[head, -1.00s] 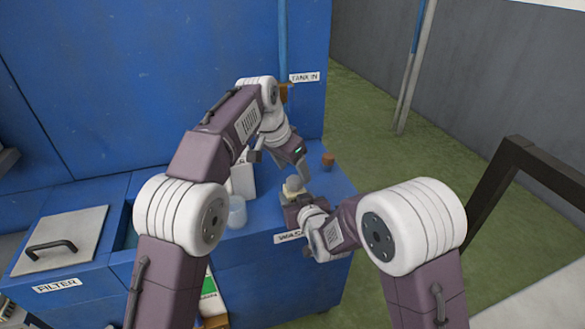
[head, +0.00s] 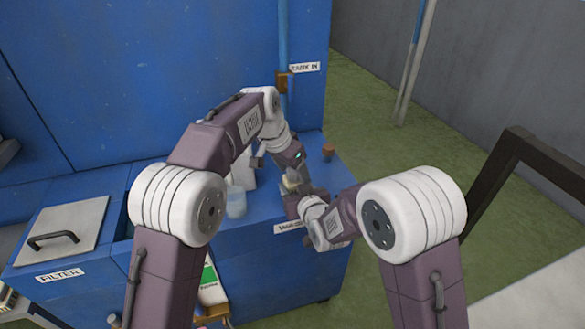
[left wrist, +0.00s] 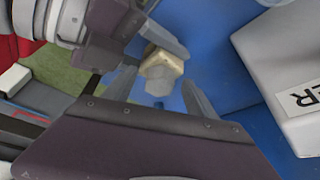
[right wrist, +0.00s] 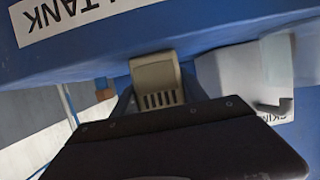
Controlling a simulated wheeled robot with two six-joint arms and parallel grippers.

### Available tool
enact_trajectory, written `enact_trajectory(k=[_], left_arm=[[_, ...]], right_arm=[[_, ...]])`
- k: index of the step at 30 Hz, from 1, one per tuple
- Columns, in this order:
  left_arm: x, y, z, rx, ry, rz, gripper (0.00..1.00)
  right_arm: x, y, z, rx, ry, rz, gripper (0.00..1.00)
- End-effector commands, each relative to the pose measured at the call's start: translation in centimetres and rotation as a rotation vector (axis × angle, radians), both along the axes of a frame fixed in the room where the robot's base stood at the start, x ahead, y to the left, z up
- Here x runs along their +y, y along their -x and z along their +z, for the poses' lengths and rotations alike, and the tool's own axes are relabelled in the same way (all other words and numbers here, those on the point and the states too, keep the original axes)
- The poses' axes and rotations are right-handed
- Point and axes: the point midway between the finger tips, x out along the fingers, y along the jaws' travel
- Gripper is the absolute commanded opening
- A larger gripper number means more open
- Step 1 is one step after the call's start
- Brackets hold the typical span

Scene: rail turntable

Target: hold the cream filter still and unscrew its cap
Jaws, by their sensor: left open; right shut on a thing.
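The cream filter (right wrist: 155,72) shows in the right wrist view, with dark slots on its side, between the fingers of my right gripper (right wrist: 152,98), which is shut on it. In the head view the filter (head: 291,182) is small and partly hidden by my grippers. In the left wrist view the filter's cream body (left wrist: 163,60) has a greyish cap (left wrist: 158,82) facing the camera. My left gripper (left wrist: 158,90) is open, its fingers on either side of the cap with gaps showing. In the head view my left gripper (head: 294,165) is just above the filter.
The blue bench (head: 325,180) carries a translucent cup (head: 236,202), a white container (head: 243,172) and a small brown piece (head: 328,152). A grey handled lid (head: 60,232) is at the left. The blue wall (head: 150,70) stands behind.

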Motion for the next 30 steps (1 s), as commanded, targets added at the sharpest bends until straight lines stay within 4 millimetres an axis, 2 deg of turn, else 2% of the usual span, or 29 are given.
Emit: enact_trajectory(k=[1,8,12,21,30], left_arm=[[0.0,0.0,0.01,0.0,0.0,0.0,0.65],[0.0,0.0,0.01,0.0,0.0,0.0,0.01],[-0.13,0.12,0.02,0.002,-0.001,0.048,0.0],[-0.51,0.23,0.01,-0.001,-0.002,0.48,0.0],[-0.41,0.22,-0.01,0.0,-0.001,0.526,0.0]], right_arm=[[0.0,-0.01,0.03,-0.001,0.0,0.0,0.03],[0.0,-0.01,0.03,-0.001,0.0,0.0,0.03],[0.0,-0.01,0.03,-0.001,0.0,0.0,0.03],[0.01,-0.01,0.03,-0.001,0.0,0.0,0.03],[0.01,-0.01,0.04,-0.001,0.0,0.0,0.03]])
